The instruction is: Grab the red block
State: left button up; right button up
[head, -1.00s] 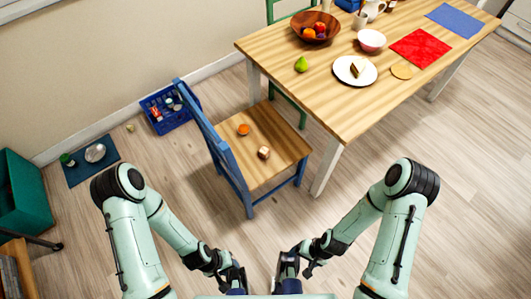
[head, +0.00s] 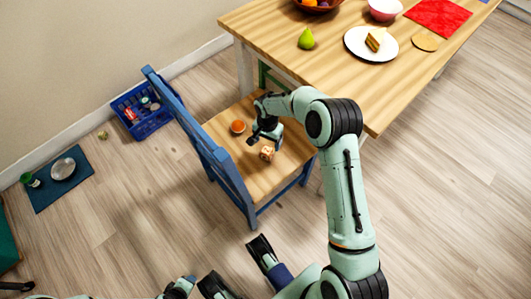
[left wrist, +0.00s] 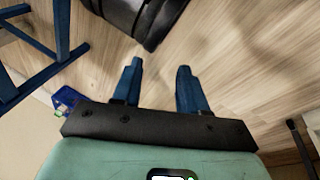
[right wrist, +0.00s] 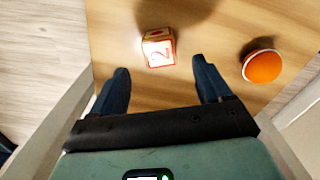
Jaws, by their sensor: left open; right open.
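The block (head: 267,153) is a small tan cube with red-edged faces on the wooden chair seat. In the right wrist view the block (right wrist: 158,48) shows a red "2" on a white face. My right gripper (head: 264,138) is over the seat, close to the block. In its wrist view the open fingers (right wrist: 160,68) point toward the block, which lies just beyond the tips, between their lines, with nothing held. My left gripper (left wrist: 158,68) is open and empty above the floor; in the head view it is only partly visible near the bottom edge.
An orange round object (head: 238,127) sits on the seat near the block. The blue chair back (head: 200,140) rises at the left. A blue crate (head: 145,124) is on the floor.

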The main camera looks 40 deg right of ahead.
aim_at(267, 150)
jog(key=shift+f, duration=1.5)
notch_tip(267, 150, down, 2)
jog(key=shift+s+f+b, duration=0.1)
jog(key=shift+f+b, duration=0.15)
jog(key=shift+b, duration=0.4)
notch_tip(267, 150, down, 2)
jog(key=shift+f, duration=0.1)
pick_arm(q)
jog(key=f, duration=0.1)
jog(key=w+a+f, duration=0.1)
jog(key=shift+a+f, duration=0.15)
jog(key=shift+f, duration=0.2)
pick_arm(e)
jog(key=c, duration=1)
